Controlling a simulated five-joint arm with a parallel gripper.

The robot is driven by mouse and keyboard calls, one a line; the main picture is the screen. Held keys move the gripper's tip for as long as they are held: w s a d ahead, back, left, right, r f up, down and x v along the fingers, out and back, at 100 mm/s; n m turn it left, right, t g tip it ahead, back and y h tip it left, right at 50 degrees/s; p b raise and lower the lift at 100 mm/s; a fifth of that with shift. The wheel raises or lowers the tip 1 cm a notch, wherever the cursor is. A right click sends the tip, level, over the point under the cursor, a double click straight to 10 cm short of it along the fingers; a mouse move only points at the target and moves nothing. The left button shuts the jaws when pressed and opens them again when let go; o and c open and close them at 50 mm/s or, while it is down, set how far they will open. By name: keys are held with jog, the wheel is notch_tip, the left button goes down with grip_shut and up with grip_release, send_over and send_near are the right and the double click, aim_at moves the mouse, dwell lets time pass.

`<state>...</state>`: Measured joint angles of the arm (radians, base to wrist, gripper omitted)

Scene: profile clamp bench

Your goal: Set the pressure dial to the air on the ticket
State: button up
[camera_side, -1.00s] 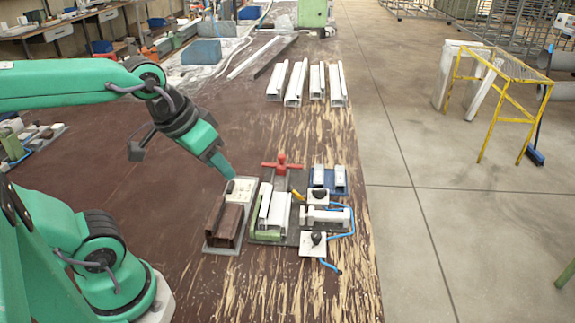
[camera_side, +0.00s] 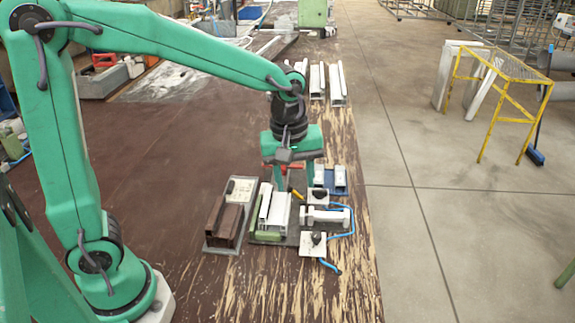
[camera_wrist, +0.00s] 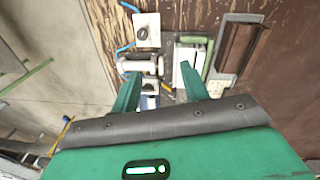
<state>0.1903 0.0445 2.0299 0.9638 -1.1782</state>
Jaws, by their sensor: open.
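Two black knobs on white plates show in the side view: a rear knob (camera_side: 317,195) and a front knob (camera_side: 315,237). I cannot tell which is the pressure dial, and no scale is readable. A pale printed card (camera_side: 243,184), perhaps the ticket, lies behind the brown profile; its print is too small to read. My gripper (camera_side: 295,187) is open and empty, pointing down over the back of the clamp fixture by the rear knob. In the wrist view, my gripper (camera_wrist: 160,84) has its fingers apart, and the front knob (camera_wrist: 145,31) lies beyond them.
A brown profile (camera_side: 223,217) lies left of white profiles (camera_side: 275,212) in the fixture. A white cylinder (camera_side: 325,216) sits between the knobs, with a blue hose (camera_side: 349,228) to its right. A blue holder (camera_side: 340,184) stands behind. The bench left of the fixture is clear.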

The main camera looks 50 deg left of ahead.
aim_at(317, 234)
jog(key=w+d+f+n, duration=0.1)
jog(key=f, duration=0.1)
jog(key=w+d+f+n+g, duration=0.1)
jog(key=f, duration=0.1)
jog(key=w+d+f+n, duration=0.2)
jog(key=shift+f+g, duration=0.3)
jog(key=shift+f, duration=0.1)
jog(key=shift+s+a+f, duration=0.1)
jog(key=shift+f, duration=3.7)
grip_shut()
